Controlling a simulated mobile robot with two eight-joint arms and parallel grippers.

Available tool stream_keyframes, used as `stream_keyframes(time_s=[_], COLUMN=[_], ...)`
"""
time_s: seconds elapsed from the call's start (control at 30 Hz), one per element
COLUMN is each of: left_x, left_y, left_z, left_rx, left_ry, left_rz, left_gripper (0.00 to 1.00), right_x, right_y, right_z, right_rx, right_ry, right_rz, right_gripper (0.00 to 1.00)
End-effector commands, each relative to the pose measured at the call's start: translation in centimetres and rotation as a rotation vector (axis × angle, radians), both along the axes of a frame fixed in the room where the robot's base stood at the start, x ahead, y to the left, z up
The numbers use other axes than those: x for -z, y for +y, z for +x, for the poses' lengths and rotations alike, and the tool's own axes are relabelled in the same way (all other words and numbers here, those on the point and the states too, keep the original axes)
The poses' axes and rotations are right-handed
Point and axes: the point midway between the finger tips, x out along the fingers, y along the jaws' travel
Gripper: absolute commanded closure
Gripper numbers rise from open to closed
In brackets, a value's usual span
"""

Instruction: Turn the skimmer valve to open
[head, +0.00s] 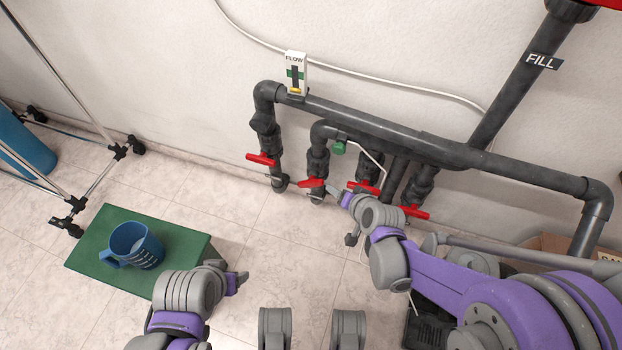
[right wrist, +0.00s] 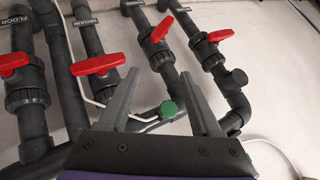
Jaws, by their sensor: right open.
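Several red valve handles sit low on the dark grey pipes: a leftmost one (head: 261,159), a second (head: 311,182), a third (head: 364,187) and a fourth (head: 414,212). No skimmer label is readable, so I cannot tell which is the skimmer valve. In the right wrist view, two red handles (right wrist: 162,29) (right wrist: 220,35) lie beyond the fingers, below cut-off labels. My right gripper (head: 336,191) is open and empty, close to the second handle; its fingers (right wrist: 160,97) frame a green knob. My left gripper (head: 240,279) is low beside the green box; its jaws are unclear.
A blue measuring jug (head: 135,245) stands on the green box (head: 95,250). A flow gauge (head: 296,75) tops the pipes. Other handles belong to pipes labelled VACUUM (right wrist: 85,22) and FLOOR (right wrist: 14,21). A metal rack (head: 100,180) stands left.

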Motion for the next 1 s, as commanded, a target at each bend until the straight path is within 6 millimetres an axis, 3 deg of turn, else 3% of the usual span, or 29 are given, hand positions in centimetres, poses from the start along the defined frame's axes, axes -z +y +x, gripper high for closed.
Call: stream_keyframes(time_s=[0.03, 0.2, 0.5, 0.77, 1.0], left_x=[-0.2, -0.4, -0.9, -0.9, -0.3], left_y=[0.0, 0.0, 0.0, 0.0, 0.0], left_z=[0.0, -0.1, -0.1, -0.2, 0.0], left_rx=[0.000, 0.000, 0.000, 0.000, 0.000], left_ry=[0.000, 0.000, -0.001, -0.001, 0.000], left_rz=[0.000, 0.000, 0.000, 0.000, 0.000], left_gripper=[0.35, 0.35, 0.35, 0.35, 0.35], right_x=[1.2, 5.2, 12.4, 14.8, 16.3], right_y=[0.8, 2.8, 5.2, 5.6, 6.8], right_z=[1.4, 4.7, 6.6, 6.7, 9.6], right_rx=[0.016, 0.086, 0.202, 0.240, 0.239], right_ry=[-0.020, -0.081, -0.162, -0.183, -0.183], right_rz=[0.037, 0.165, 0.362, 0.420, 0.420], right_gripper=[0.35, 0.35, 0.35, 0.35, 0.35])
